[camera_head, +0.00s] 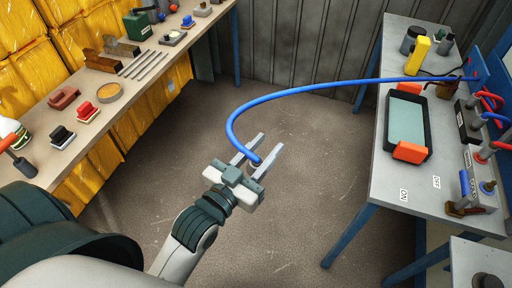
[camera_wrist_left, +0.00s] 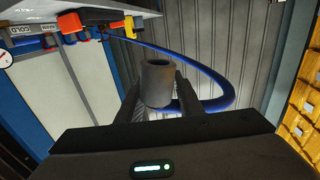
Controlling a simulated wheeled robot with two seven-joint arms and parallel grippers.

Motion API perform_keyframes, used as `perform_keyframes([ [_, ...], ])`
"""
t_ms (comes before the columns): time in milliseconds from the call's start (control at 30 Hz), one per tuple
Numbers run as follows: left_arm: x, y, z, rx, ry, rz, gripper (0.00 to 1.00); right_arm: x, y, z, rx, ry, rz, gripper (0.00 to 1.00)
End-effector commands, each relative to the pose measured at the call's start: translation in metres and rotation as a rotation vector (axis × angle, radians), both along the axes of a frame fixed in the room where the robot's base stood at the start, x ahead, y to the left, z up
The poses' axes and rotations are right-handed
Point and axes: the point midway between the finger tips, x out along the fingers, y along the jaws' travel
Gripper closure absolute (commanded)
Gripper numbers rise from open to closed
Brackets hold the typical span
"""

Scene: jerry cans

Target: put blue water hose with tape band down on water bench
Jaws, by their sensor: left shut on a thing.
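My left gripper (camera_head: 266,148) is shut on the blue water hose (camera_head: 300,90) near its free end, above open floor between the two benches. The hose arcs from the gripper to the right, over the water bench (camera_head: 385,165), to a blue panel at its far right. In the left wrist view, a dark grey tubular end piece (camera_wrist_left: 158,82) stands between the fingers, with the blue hose (camera_wrist_left: 215,100) curving behind it. I cannot make out a tape band for certain. My right gripper is not in view.
On the water bench are a dark tray with orange ends (camera_head: 408,120), a yellow item (camera_head: 417,56), and valves and gauges along the right side. The bench's near left strip is bare. A wooden bench (camera_head: 125,75) with tools stands at the left.

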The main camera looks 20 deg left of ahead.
Motion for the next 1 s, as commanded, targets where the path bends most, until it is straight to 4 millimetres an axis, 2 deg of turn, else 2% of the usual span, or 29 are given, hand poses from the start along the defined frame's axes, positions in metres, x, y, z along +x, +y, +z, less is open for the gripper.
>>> perform_keyframes([
  [700, 0.039, -0.074, 0.018, 0.007, -0.002, -0.451, 1.00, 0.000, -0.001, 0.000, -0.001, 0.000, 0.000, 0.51],
  [1000, 0.052, -0.099, 0.023, 0.008, 0.000, -0.604, 1.00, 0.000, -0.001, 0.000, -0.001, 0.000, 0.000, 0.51],
])
